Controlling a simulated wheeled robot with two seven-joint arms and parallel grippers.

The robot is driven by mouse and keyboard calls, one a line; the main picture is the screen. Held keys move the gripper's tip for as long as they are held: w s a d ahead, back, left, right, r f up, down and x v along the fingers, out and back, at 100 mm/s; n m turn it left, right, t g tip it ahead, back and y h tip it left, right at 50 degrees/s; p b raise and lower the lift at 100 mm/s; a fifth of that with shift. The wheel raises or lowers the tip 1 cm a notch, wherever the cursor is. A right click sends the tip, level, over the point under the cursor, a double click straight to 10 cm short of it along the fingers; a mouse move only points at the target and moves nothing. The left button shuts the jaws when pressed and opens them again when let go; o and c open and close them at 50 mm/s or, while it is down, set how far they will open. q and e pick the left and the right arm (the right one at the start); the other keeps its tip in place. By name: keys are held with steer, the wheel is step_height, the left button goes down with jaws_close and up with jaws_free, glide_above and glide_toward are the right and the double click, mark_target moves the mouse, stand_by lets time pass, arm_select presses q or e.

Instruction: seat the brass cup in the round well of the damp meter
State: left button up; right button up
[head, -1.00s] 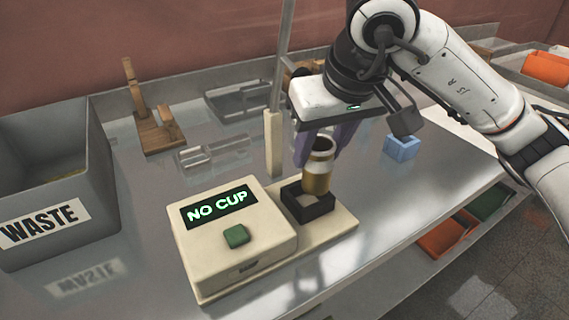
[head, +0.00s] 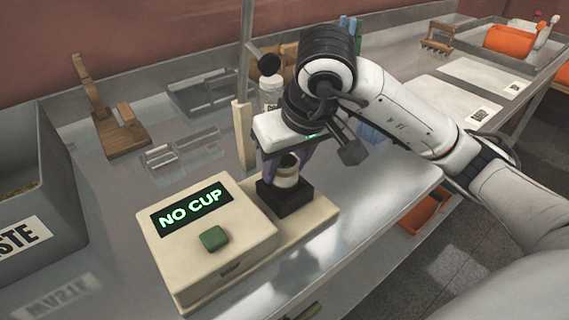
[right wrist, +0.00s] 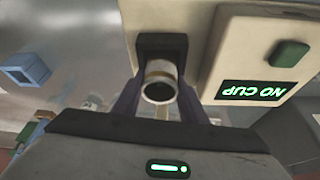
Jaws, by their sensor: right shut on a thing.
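The damp meter (head: 205,248) is a cream box with a green button and a lit display reading "NO CUP". Its black square block (head: 287,201) with the well stands on the base plate to the right of the box. The brass cup (head: 287,179), with a pale band and dark mouth, is upright at the block's top. Its lower part is hidden, and I cannot tell whether it is fully down. My right gripper (head: 285,166) is shut around the cup. In the right wrist view the cup (right wrist: 160,82) sits between the fingers, against the block (right wrist: 162,44).
A grey waste bin (head: 40,185) stands at the left. A wooden stand (head: 118,130), a clear tray (head: 180,153) and an upright post (head: 243,135) are behind the meter. A white bottle (head: 269,92) and a blue block (right wrist: 24,68) are near my right arm.

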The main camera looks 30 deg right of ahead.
arm_select(q)
steer(key=shift+w+r, duration=0.15)
steer(key=shift+w, duration=0.05)
steer(key=shift+w, duration=0.1)
arm_select(e)
steer(key=shift+f+b, duration=0.2)
steer(key=shift+b, duration=0.1)
steer(key=o, duration=1.2)
steer(key=shift+r, duration=0.1)
